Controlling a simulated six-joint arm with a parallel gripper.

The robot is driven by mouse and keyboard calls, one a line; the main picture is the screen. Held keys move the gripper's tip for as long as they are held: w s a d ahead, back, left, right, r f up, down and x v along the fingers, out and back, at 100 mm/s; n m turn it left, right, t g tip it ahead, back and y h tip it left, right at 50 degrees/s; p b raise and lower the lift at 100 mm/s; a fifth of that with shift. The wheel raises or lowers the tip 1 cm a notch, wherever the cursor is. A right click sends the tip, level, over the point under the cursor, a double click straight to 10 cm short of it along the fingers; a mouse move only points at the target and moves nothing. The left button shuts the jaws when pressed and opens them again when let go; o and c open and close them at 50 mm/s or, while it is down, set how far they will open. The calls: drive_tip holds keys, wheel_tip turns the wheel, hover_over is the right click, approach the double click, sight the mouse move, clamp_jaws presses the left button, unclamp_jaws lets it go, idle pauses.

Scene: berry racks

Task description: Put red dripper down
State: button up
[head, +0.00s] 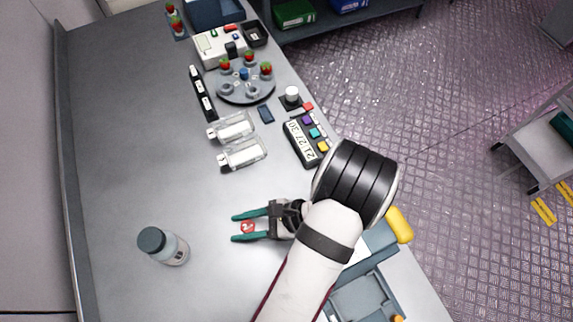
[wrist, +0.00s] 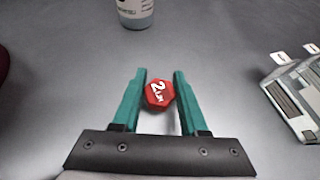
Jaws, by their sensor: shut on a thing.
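The red dripper (head: 247,227) is a small faceted red piece with a white "2" on its top. It sits between the green fingers of my gripper (head: 236,228), near the middle of the grey table. In the wrist view the dripper (wrist: 159,93) faces up, with a green finger against each side. My gripper (wrist: 160,72) is shut on it. I cannot tell whether its underside touches the table, as its base is hidden.
A grey bottle with a dark cap (head: 163,246) stands left of my gripper. Two clear-and-white cases (head: 241,154) lie beyond it. Farther back are a round rack (head: 246,93) with berries and a display box (head: 302,143). The table around the fingertips is clear.

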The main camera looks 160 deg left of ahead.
clamp_jaws()
